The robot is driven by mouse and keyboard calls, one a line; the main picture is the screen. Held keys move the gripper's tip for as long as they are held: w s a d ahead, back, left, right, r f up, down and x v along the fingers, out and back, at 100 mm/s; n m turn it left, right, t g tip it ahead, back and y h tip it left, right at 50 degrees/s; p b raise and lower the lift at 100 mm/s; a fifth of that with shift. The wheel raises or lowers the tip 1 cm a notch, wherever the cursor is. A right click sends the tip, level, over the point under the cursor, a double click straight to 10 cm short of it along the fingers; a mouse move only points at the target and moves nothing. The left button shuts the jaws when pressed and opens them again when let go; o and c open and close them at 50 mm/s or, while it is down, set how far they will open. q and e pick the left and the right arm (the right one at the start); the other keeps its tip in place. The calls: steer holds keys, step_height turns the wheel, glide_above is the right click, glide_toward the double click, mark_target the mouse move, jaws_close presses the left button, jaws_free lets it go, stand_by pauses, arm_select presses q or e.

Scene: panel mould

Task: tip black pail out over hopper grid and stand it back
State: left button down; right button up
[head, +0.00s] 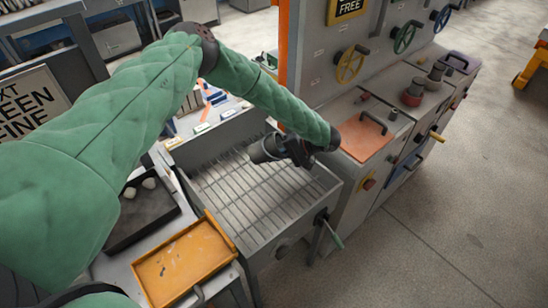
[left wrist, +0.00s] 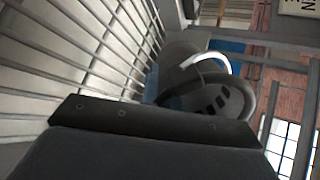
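The hopper grid (head: 235,205) is a metal box topped with parallel bars, in the middle of the head view. My left gripper (head: 290,150) is above its far right part. A dark grey-black rounded body, which I take for the black pail (head: 264,149), is at the gripper's fingers, tilted on its side over the bars. In the left wrist view the dark pail (left wrist: 215,98) shows beyond the gripper, with a curved loop and a pale arc, beside the grid bars (left wrist: 85,45). The fingertips are mostly hidden. The bars look bare. My right gripper is out of view.
An orange tray (head: 186,262) lies at the near left of the hopper. A black tray (head: 140,218) with pale lumps is left of it. A grey panel cabinet (head: 340,110) with valve wheels stands behind right. Open floor (head: 440,230) is at the right.

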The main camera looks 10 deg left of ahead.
arm_select(q)
steer(key=shift+d+r+h, duration=0.1)
steer(key=shift+d+h, duration=0.05)
steer(key=shift+h, duration=0.15)
steer(key=h, duration=0.2)
steer(key=shift+r+t+h, duration=0.3)
steer(key=shift+r+h, duration=0.1)
steer(key=shift+w+d+r+h, duration=0.1)
steer(key=shift+d+r+h, duration=0.1)
steer(key=shift+h, duration=0.3)
steer(key=h, duration=0.1)
steer(key=t+h, duration=0.1)
steer(key=shift+r+h, duration=0.35)
steer(key=shift+h, duration=0.05)
steer(key=shift+d+r+h, duration=0.1)
steer(key=shift+r+h, duration=0.1)
steer(key=shift+h, duration=0.2)
